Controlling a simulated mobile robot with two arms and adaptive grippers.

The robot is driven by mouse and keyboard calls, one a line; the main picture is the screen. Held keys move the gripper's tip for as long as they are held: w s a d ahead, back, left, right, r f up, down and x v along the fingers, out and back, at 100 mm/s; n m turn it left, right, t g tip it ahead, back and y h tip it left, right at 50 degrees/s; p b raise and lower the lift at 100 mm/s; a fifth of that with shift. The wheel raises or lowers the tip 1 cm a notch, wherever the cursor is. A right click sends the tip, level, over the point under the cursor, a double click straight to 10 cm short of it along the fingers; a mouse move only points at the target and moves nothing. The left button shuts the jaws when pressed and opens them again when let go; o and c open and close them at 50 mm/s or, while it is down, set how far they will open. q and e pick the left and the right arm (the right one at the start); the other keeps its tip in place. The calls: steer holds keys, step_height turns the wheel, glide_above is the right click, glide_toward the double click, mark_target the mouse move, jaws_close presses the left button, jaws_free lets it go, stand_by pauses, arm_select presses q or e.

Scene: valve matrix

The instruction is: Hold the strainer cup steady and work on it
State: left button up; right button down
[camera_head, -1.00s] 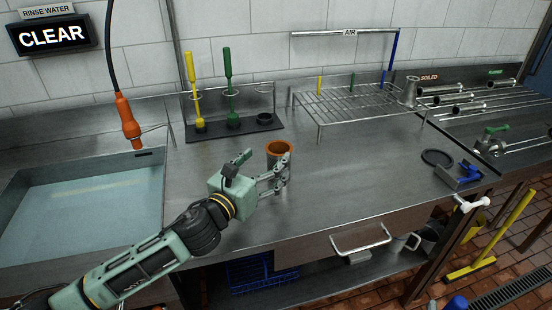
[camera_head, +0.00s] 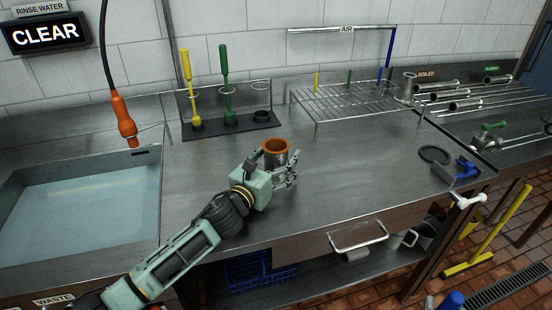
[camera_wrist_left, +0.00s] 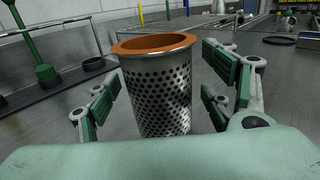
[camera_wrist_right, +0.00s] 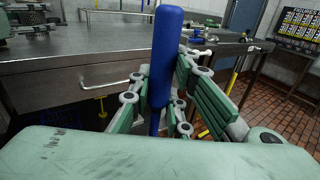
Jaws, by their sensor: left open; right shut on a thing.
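The strainer cup (camera_head: 276,147) stands upright on the steel counter. It is a perforated metal cylinder with an orange rim, and it also shows in the left wrist view (camera_wrist_left: 158,88). My left gripper (camera_wrist_left: 165,95) is open with its fingers on both sides of the cup. A gap shows between the cup and the right-hand fingers. In the head view the left gripper (camera_head: 288,172) partly hides the cup's lower part. My right gripper (camera_wrist_right: 158,100) is shut on a blue handle (camera_wrist_right: 165,55) held roughly upright. The working end of that tool is hidden.
A sink with water (camera_head: 80,205) lies at the left, under a hanging orange sprayer (camera_head: 124,120). A brush holder (camera_head: 232,124) and a wire rack (camera_head: 355,103) stand behind. A black ring (camera_head: 434,154) and a blue-handled part (camera_head: 463,170) lie at the right. The counter's middle is clear.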

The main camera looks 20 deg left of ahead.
arm_select(q)
steer(key=c, duration=1.3)
steer(key=o, duration=1.3)
steer(key=v, duration=1.1)
steer(key=shift+s, duration=0.2)
steer(key=shift+s+r, duration=0.1)
steer(key=shift+s, duration=0.2)
